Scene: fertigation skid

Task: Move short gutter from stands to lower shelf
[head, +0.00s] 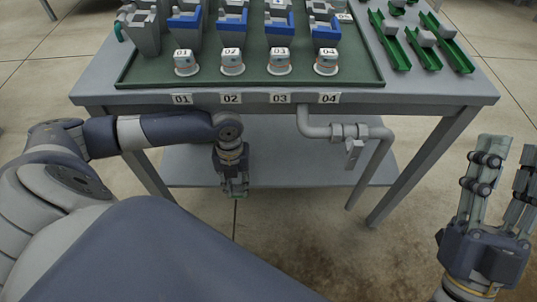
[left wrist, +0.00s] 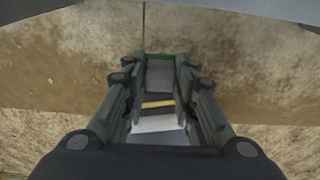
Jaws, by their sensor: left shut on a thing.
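Green gutters (head: 423,48) lie on the table's right part with grey pieces on or beside them. My left gripper (head: 235,187) reaches down in front of the table, by the front edge of the lower shelf (head: 275,160). It is shut on a small piece with a green edge. In the left wrist view the piece (left wrist: 160,75) shows between the fingers, grey with a green rim at its far end; it may be the short gutter, but most of it is hidden. My right gripper (head: 509,150) is raised at the right, open and empty.
A green tray (head: 250,84) on the table (head: 440,96) holds blue-and-grey units and several numbered white cups (head: 232,62). A grey pipe with a valve (head: 352,138) hangs below the table's front edge, right of my left gripper. The visible shelf looks bare.

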